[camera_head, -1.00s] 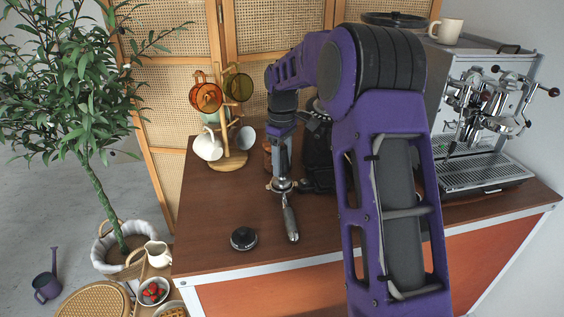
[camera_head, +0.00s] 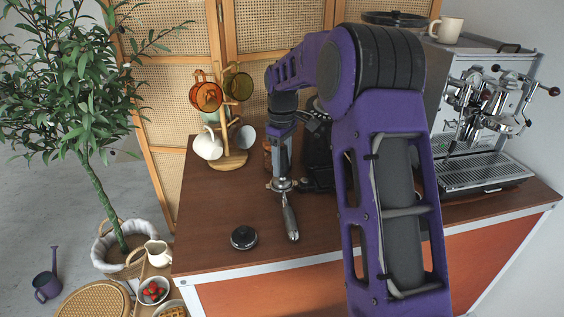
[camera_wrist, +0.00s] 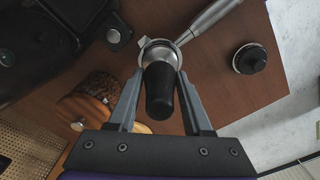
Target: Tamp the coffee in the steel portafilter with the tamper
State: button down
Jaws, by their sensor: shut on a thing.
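The steel portafilter (camera_head: 291,222) lies on the wooden cart top, its handle pointing toward the front edge; its handle and rim also show in the wrist view (camera_wrist: 211,19). My gripper (camera_head: 283,176) points down over the portafilter's basket. In the wrist view my gripper (camera_wrist: 159,88) is shut on the dark handle of the tamper (camera_wrist: 159,92). The tamper's lower end is at the basket, inside the rim as seen from above. The coffee is hidden beneath it, and I cannot tell how deep the tamper sits.
A round black-and-steel piece (camera_head: 244,238) stands left of the portafilter. A mug tree (camera_head: 232,157) is behind at left, a black grinder (camera_head: 318,160) close behind at right. The espresso machine (camera_head: 485,130) stands at far right. A jar with a wooden lid (camera_wrist: 84,112) is near my gripper.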

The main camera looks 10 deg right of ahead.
aim_at(282, 148)
jog(key=shift+f, duration=0.5)
dwell(0.3)
jog(key=shift+s+f, duration=0.1)
jog(key=shift+f, duration=0.25)
dwell(2.0)
jog(key=shift+r, duration=0.15)
jog(key=shift+r, duration=1.35)
jog(key=shift+r, duration=0.2)
jog(key=shift+r, duration=2.5)
